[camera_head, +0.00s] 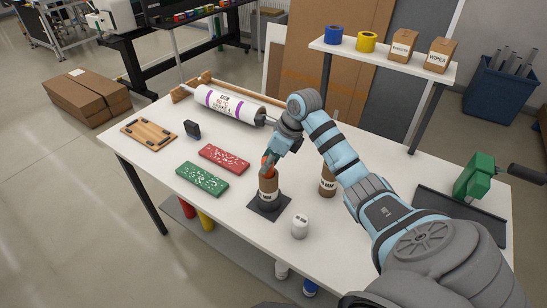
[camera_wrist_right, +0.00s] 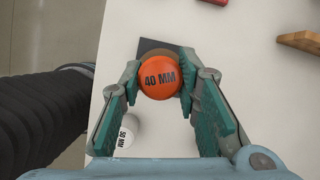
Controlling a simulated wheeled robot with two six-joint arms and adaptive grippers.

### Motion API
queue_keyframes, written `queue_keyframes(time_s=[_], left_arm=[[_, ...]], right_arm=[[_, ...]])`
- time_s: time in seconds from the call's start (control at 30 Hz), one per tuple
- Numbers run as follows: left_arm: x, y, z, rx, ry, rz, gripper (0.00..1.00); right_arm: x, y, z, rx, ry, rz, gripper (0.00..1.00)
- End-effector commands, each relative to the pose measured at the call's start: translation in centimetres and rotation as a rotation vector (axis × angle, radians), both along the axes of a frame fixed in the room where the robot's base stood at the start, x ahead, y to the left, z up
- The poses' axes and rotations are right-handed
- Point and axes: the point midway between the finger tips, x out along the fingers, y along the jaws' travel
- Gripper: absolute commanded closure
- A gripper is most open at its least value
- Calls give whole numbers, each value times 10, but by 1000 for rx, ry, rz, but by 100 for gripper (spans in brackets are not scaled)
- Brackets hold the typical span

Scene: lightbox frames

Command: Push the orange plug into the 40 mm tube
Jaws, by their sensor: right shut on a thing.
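The orange plug (camera_head: 267,162), marked 40 MM in the right wrist view (camera_wrist_right: 159,77), is between the fingers of my right gripper (camera_head: 271,157), which is shut on it. A brown cardboard tube (camera_head: 268,183) with a white label stands upright in a black holder on a dark square base (camera_head: 284,201). The plug is at the tube's top end; I cannot tell how deep it sits. In the right wrist view the tube's brown rim (camera_wrist_right: 181,51) shows partly behind the plug. My left gripper is not in view.
A second brown tube (camera_head: 327,182) stands behind the arm. A white plug (camera_head: 300,227), marked 50 MM in the wrist view, stands in front of the base. Red (camera_head: 224,158) and green (camera_head: 202,179) slabs lie left. A long white roll (camera_head: 228,104) lies behind.

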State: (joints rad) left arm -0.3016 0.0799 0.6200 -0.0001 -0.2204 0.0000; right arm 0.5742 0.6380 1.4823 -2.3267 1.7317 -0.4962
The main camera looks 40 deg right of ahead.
Motion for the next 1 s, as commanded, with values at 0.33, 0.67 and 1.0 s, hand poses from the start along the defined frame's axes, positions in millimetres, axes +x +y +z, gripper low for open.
queue_keyframes(time_s=[0.33,0.67,1.0], left_arm=[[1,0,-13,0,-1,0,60],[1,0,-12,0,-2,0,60],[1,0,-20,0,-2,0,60]], right_arm=[[2,3,-15,0,0,7,54],[1,2,-13,-1,0,4,50],[-22,-13,54,-4,-5,4,50]])
